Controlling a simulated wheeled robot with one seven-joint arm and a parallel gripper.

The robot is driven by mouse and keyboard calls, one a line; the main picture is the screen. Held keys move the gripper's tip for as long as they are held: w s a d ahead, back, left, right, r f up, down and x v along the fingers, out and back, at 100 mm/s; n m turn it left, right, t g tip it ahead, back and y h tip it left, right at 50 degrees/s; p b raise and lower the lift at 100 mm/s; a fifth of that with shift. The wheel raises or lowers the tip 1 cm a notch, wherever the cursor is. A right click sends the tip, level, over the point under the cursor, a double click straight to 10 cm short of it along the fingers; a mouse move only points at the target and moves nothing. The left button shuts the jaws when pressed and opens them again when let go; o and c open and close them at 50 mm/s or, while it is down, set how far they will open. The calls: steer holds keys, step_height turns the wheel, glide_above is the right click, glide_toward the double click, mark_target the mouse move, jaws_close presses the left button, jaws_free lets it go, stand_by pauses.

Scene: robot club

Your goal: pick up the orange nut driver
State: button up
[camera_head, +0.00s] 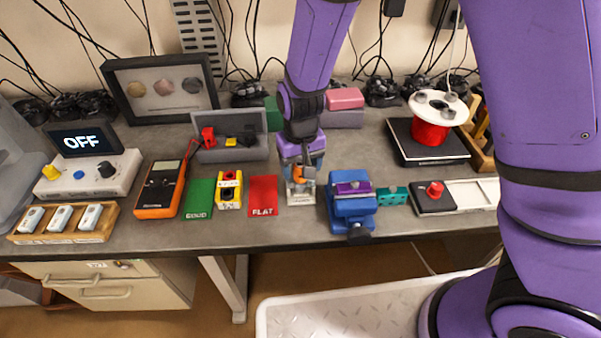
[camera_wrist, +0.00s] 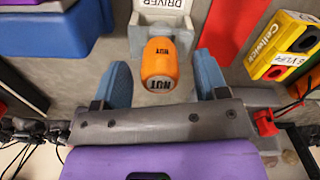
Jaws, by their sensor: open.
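The orange nut driver (camera_wrist: 159,66) stands in a pale grey holder (camera_wrist: 150,30) labelled "DRIVER". Its orange handle, marked "NUT", points towards the wrist camera. My gripper (camera_wrist: 162,78) is open, with one blue finger on each side of the handle and a visible gap on both sides. In the head view, my gripper (camera_head: 302,168) is over the holder (camera_head: 300,197), and only a small orange part of the nut driver (camera_head: 299,176) shows. The driver's shaft is hidden.
A blue vise (camera_head: 351,206) stands close on the right of the holder. A red "FLAT" card (camera_head: 263,197) and a yellow battery holder (camera_head: 229,190) lie on the left. A grey bin (camera_head: 232,155) is behind them. The front bench strip is clear.

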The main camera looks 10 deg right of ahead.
steer(key=shift+f, duration=1.2)
steer(key=c, duration=1)
steer(key=shift+c, duration=0.2)
steer(key=shift+r, duration=0.1)
step_height(320, 180, up, 10)
steer(key=shift+f, duration=0.1)
steer(key=o, duration=0.3)
steer(key=shift+c, duration=1.1)
steer(key=shift+r, duration=1.8)
